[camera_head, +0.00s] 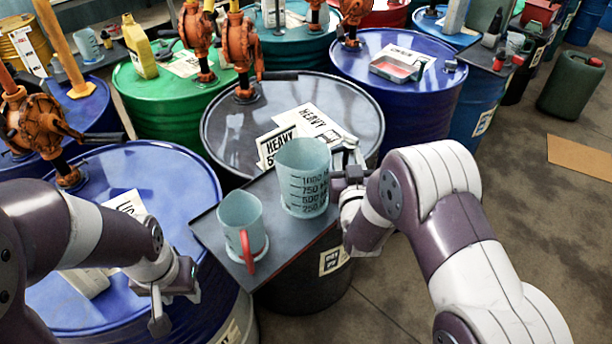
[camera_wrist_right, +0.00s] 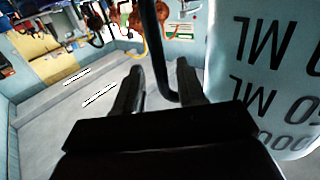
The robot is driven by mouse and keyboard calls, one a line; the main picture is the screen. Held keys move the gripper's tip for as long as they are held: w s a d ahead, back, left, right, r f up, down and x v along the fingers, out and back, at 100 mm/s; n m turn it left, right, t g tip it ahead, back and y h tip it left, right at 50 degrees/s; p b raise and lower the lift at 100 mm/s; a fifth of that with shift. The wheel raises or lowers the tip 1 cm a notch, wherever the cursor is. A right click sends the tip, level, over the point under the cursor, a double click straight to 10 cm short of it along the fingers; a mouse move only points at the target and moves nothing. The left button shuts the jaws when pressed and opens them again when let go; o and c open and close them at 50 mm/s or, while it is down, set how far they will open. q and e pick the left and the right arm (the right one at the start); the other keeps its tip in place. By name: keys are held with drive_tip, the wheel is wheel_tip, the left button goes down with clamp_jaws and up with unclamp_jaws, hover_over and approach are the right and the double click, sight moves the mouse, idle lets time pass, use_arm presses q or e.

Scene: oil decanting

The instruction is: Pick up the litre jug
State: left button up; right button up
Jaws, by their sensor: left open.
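The litre jug (camera_head: 303,178) is a pale blue-grey measuring jug with black markings. It stands upright on a dark board (camera_head: 205,232); its marked side also shows in the right wrist view (camera_wrist_right: 262,70). My right gripper (camera_head: 347,165) is at the jug's right side. In the right wrist view, the fingers of the right gripper (camera_wrist_right: 160,68) stand apart on either side of a dark handle (camera_wrist_right: 163,40), with a visible gap to the left finger. My left gripper (camera_head: 160,312) is open and empty, low over the blue drum at the front left.
A smaller jug (camera_head: 241,222) with a red handle stands close to the left of the litre jug. Heavy-oil cards (camera_head: 275,143) stand behind it on the dark drum (camera_head: 230,130). Drums with orange pumps (camera_head: 240,45) crowd the back.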

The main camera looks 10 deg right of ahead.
drive_tip(key=shift+s, duration=0.1)
drive_tip(key=shift+c, duration=0.4)
clamp_jaws()
